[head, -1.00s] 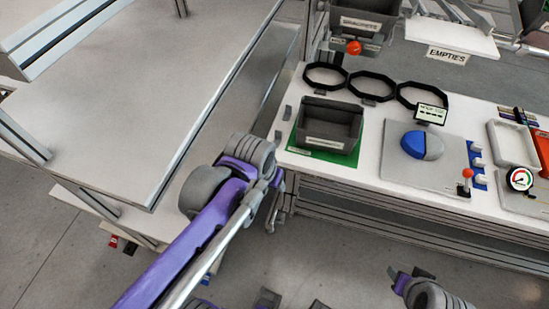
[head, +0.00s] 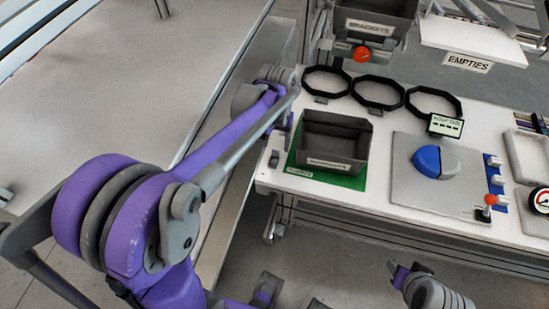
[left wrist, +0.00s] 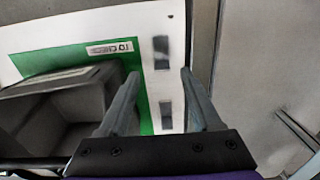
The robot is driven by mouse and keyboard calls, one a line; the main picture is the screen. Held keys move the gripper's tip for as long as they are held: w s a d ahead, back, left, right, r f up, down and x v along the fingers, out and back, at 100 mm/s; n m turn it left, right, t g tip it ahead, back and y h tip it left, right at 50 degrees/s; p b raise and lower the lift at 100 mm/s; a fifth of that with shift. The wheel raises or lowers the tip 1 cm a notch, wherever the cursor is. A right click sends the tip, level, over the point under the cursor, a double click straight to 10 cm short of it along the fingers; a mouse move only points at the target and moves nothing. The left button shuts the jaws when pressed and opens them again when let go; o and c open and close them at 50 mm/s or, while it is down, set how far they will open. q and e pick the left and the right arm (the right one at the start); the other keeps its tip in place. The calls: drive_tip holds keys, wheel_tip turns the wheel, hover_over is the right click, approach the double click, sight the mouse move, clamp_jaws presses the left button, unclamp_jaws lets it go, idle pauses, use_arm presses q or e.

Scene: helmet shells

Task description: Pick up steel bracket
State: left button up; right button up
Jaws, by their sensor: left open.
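Two small grey metal pieces lie on the white bench top beside the green mat; they look like the steel brackets. In the left wrist view one bracket (left wrist: 161,50) is farther off and the other bracket (left wrist: 166,115) is nearer, between my fingers in the picture. My left gripper (left wrist: 158,82) is open and empty above the bench's left end, pointing down. In the head view its fingers are mostly hidden behind the arm. My right gripper (head: 408,268) is low in front of the bench; its jaw gap is unclear.
A grey bin (head: 333,140) stands on the green mat (head: 317,178), right of the brackets. A bin labelled BRACKETS (head: 369,25) hangs above. Black rings (head: 378,92) lie behind. A grey plate with a blue-and-grey shell (head: 436,162) is to the right. A grey table is at left.

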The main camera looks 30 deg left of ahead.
sight(274, 159)
use_arm(q)
drive_tip(key=f, duration=0.5)
drive_tip(key=shift+w+a, duration=0.2)
clamp_jaws()
